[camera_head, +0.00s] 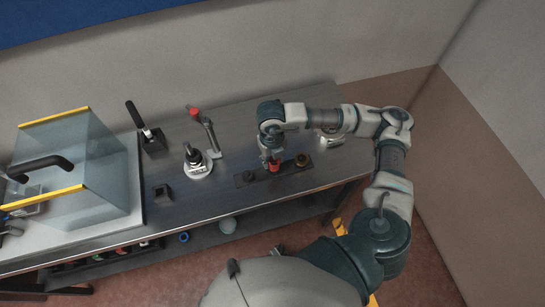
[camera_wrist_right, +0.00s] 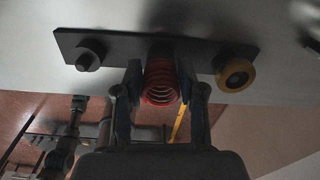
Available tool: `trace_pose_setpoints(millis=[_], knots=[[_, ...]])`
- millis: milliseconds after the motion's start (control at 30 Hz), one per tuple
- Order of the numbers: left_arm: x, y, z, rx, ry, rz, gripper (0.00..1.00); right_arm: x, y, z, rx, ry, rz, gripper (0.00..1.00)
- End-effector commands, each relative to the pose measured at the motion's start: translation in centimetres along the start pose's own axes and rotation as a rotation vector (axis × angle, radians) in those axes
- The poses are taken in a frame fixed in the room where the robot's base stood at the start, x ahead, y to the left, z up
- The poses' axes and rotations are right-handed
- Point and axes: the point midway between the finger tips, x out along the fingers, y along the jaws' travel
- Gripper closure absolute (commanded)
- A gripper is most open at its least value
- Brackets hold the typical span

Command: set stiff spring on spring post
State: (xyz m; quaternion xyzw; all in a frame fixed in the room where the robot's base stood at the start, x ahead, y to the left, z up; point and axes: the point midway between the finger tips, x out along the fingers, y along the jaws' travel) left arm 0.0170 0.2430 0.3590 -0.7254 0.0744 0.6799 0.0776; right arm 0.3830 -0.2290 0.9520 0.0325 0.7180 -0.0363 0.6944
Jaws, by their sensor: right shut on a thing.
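A red coil spring (camera_wrist_right: 161,82) is between the fingers of my right gripper (camera_wrist_right: 163,86), which is shut on it. In the head view the spring (camera_head: 274,166) shows as a small red patch under my right gripper (camera_head: 272,162). It is at the middle of a dark bar-shaped plate (camera_wrist_right: 120,43), which lies on the bench and also shows in the head view (camera_head: 262,177). A dark post (camera_wrist_right: 90,55) stands on one end of the plate. A brass-coloured ring (camera_wrist_right: 238,76) is at the other end. Whether the spring touches the plate or surrounds a post is hidden.
On the grey bench (camera_head: 225,205), a round-based device (camera_head: 198,165) and a red-topped lever (camera_head: 207,130) stand left of the plate. A small black block (camera_head: 162,193) and a clear yellow-edged enclosure (camera_head: 75,165) are farther left. The bench in front of the plate is clear.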

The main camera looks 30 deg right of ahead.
Motion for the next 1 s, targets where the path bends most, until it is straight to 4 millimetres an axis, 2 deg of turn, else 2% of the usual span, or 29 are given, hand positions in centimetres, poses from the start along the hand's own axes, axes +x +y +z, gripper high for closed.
trace_pose_setpoints(millis=[233, 267, 367, 667, 767, 867, 1000], knots=[[0.6, 0.1, 0.2, 0.0, -0.003, 0.001, 0.59, 0.7, 0.0, 0.0, 0.0, 0.001, 0.0, 1.0], [0.6, 0.1, 0.2, 0.0, -0.003, 0.001, 0.59, 0.7, 0.0, 0.0, 0.0, 0.0, 0.0, 0.58], [0.5, 0.1, 0.2, 0.0, -0.002, 0.001, 0.59, 0.6, 0.0, 0.0, 0.0, 0.0, 0.0, 0.33], [0.5, 0.1, 0.2, 0.0, -0.002, 0.001, 0.59, 0.6, 0.0, 0.0, 0.0, 0.0, 0.0, 0.31], [0.5, 0.1, 0.2, 0.0, -0.002, 0.001, 0.59, 0.0, 0.0, 0.1, 0.0, -0.003, 0.0, 0.31], [0.5, 0.1, 0.2, 0.0, -0.002, 0.001, 0.59, -1.4, 0.0, 0.1, 0.0, -0.004, 0.002, 0.31], [0.5, 0.1, 0.2, 0.0, -0.002, 0.001, 0.59, -4.5, 0.0, 0.2, -0.001, -0.006, 0.003, 0.31]])
